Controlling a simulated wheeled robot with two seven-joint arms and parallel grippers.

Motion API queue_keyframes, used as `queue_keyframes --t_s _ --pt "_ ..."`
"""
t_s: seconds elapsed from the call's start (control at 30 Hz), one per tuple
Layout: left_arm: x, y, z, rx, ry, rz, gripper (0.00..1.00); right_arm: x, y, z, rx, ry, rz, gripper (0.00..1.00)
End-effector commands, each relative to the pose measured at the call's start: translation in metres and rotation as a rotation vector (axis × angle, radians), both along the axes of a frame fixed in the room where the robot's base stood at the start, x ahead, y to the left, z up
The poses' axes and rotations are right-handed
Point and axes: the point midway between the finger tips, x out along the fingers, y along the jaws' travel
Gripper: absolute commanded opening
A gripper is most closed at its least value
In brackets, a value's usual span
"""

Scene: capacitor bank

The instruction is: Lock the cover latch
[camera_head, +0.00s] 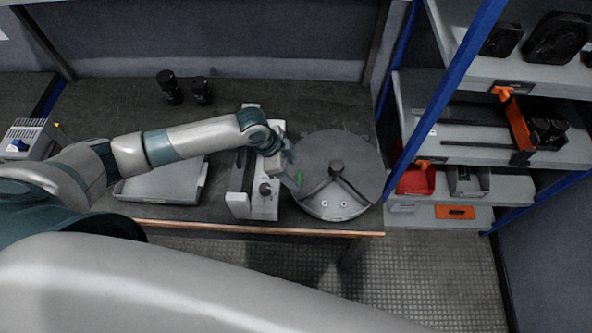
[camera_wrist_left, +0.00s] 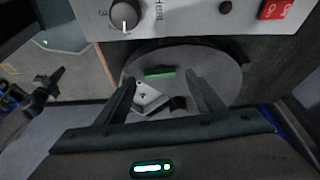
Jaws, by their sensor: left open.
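I cannot tell for sure which part is the cover latch. My left gripper (camera_head: 292,172) is at the left edge of the round unit. In the left wrist view its fingers (camera_wrist_left: 161,84) are apart, with the bracket between them in the picture and nothing held. My right gripper is out of view.
A grey-white box (camera_head: 240,204) with a dial stands close left of the round unit. Its panel (camera_wrist_left: 180,14) with a red switch fills the top of the wrist view. A grey tray (camera_head: 135,190) lies farther left. Blue-framed shelves (camera_head: 470,66) stand right of the workbench.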

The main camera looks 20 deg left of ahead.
Motion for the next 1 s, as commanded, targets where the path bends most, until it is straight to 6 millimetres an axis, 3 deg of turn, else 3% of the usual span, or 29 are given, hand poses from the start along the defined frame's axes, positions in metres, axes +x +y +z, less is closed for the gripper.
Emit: queue_keyframes --t_s 0.23,0.57,0.77,1.0 --pt "0.003 -0.006 -0.017 0.001 0.0 0.001 0.62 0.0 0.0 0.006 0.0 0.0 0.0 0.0" --pt "0.003 -0.007 -0.019 0.0 -0.001 0.0 0.62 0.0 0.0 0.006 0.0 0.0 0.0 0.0" --pt "0.003 -0.007 -0.019 0.0 -0.001 0.0 0.21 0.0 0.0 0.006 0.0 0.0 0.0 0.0" --pt "0.004 -0.007 -0.02 0.001 -0.001 -0.034 0.21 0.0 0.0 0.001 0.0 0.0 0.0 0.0"
